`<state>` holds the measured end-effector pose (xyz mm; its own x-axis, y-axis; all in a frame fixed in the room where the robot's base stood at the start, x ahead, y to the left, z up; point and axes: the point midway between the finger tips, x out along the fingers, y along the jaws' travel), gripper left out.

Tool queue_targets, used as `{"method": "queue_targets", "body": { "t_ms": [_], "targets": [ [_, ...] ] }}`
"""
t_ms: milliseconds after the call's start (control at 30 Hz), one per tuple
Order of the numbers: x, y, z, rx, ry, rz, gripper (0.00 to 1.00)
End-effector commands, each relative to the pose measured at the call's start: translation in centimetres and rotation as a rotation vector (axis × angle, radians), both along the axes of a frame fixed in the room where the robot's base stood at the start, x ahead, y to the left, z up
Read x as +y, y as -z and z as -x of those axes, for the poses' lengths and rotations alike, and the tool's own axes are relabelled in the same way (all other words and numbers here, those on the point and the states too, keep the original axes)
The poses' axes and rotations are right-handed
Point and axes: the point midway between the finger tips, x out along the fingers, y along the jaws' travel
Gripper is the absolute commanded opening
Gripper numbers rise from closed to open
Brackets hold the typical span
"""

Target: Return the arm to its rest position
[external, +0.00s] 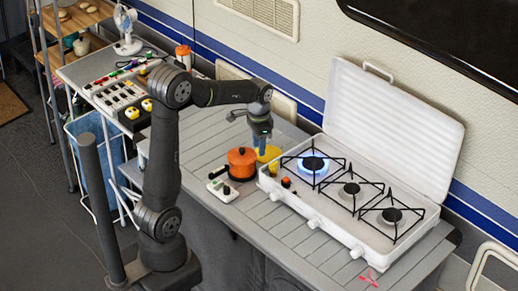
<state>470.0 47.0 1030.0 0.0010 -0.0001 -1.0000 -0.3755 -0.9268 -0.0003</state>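My gripper (262,146) points down at the end of my raised, bent arm. It is above or in front of a yellow object (270,154), just left of the stove's back corner. Its fingers are small and partly merge with what is behind them, so I cannot tell whether they are open or shut, or whether they touch the yellow object. An orange pot (241,164) with a dark knob stands on the slatted table close to the left of the gripper.
A white stove (330,225) with its lid raised fills the table's right side; its left burner (314,163) has a blue flame. A white switch box (222,190) lies before the pot. A cluttered side table (75,72) is at left. The slatted table (200,148) has bare room behind the pot.

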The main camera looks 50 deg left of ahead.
Motion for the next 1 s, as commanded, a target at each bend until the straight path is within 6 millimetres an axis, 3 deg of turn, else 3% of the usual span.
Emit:
{"method": "queue_targets", "body": {
  "t_ms": [600, 833, 1000],
  "targets": [
    [-0.2, -1.2, -10.8, 0.001, 0.494, -0.001, 0.38],
    [-0.3, -1.3, -13.3, 0.001, 0.623, -0.001, 0.38],
    [-0.3, -0.4, -13.3, 0.002, 0.629, 0.0, 0.38]
  ]
}}
